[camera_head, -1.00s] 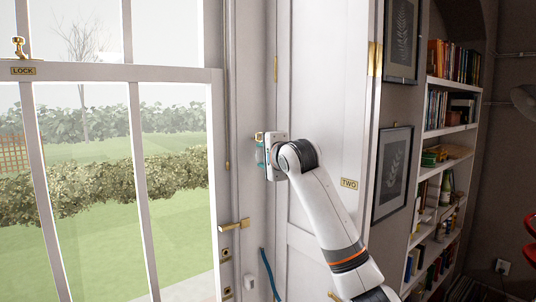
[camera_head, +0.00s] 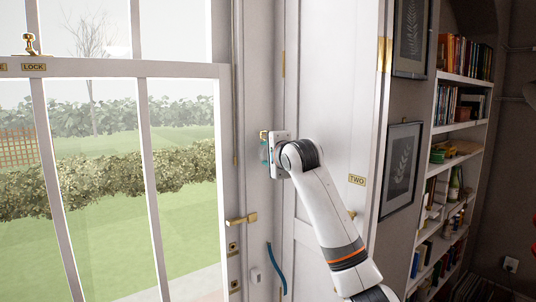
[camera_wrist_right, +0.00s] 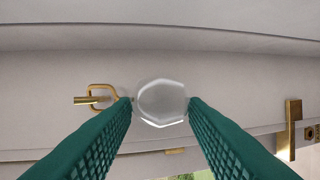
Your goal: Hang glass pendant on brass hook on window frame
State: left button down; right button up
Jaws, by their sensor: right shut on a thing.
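The clear, faceted glass pendant (camera_wrist_right: 162,103) sits between the fingertips of my right gripper (camera_wrist_right: 160,105), which is shut on it. The brass hook (camera_wrist_right: 97,97) is on the pale frame, left of the pendant in the wrist view, with a visible gap across the picture. How far apart they are in depth I cannot tell. In the head view my right gripper (camera_head: 265,152) is at the white window frame (camera_head: 258,80), with a bit of brass (camera_head: 264,135) just above its teal fingers. The pendant cannot be made out there. My left gripper is not in view.
A brass door handle (camera_head: 241,219) sits below and left of the gripper; brass also shows at right in the wrist view (camera_wrist_right: 291,130). A blue strap (camera_head: 277,268) hangs below. A shutter panel (camera_head: 330,90) stands to the right, then framed pictures (camera_head: 400,168) and a bookcase (camera_head: 440,135).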

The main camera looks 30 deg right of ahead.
jog(key=o, duration=1.2)
